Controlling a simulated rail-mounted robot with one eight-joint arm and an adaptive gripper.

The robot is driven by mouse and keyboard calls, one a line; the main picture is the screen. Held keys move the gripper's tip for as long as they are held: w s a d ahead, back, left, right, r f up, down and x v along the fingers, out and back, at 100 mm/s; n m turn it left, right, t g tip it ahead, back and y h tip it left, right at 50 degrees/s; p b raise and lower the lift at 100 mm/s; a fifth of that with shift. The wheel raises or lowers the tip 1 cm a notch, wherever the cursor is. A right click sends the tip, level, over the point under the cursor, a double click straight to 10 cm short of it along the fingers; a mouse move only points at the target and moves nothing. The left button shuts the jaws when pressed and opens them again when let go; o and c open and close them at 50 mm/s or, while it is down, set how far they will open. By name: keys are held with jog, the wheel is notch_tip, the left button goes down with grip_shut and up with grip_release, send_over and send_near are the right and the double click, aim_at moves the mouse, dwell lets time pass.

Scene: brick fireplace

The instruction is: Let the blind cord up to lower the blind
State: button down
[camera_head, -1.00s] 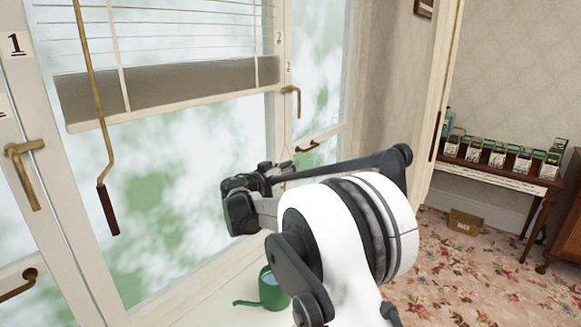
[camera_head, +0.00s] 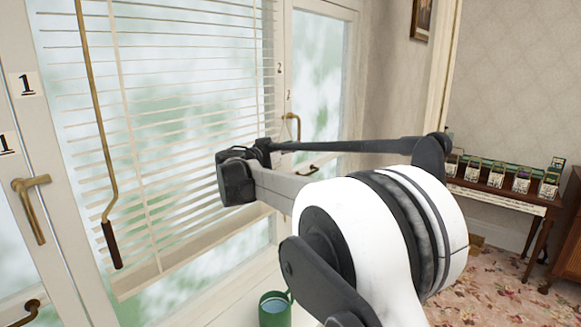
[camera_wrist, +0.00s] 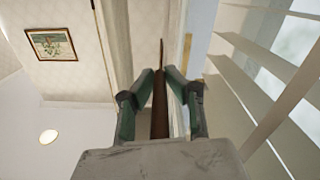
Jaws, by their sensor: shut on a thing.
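The white slatted blind (camera_head: 165,120) hangs over the window with its slats spread apart. Its bottom rail (camera_head: 150,283) slants in the picture, with a band of bare glass below it. In the wrist view, slats (camera_wrist: 265,75) are close on the right. My gripper (camera_wrist: 160,76) has its green fingers closed on a long, thin brown cord pull (camera_wrist: 160,110), which points away from the palm. In the head view my wrist hides the fingers and the pull, and I cannot make out the cord there.
A brass crank rod with a dark handle (camera_head: 111,245) hangs in front of the blind at left. A green watering can (camera_head: 275,310) stands on the sill below my arm. Brass window handles (camera_head: 32,205) stick out. A table with several small boxes (camera_head: 500,175) stands at right.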

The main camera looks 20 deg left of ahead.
notch_tip(320, 180, up, 10)
jog(key=shift+f+p, duration=0.25)
jog(key=shift+p, duration=0.95)
jog(key=c, duration=1.7)
grip_release()
jog(key=shift+c, duration=0.2)
jog(key=v, duration=1.2)
jog(key=shift+d, duration=0.1)
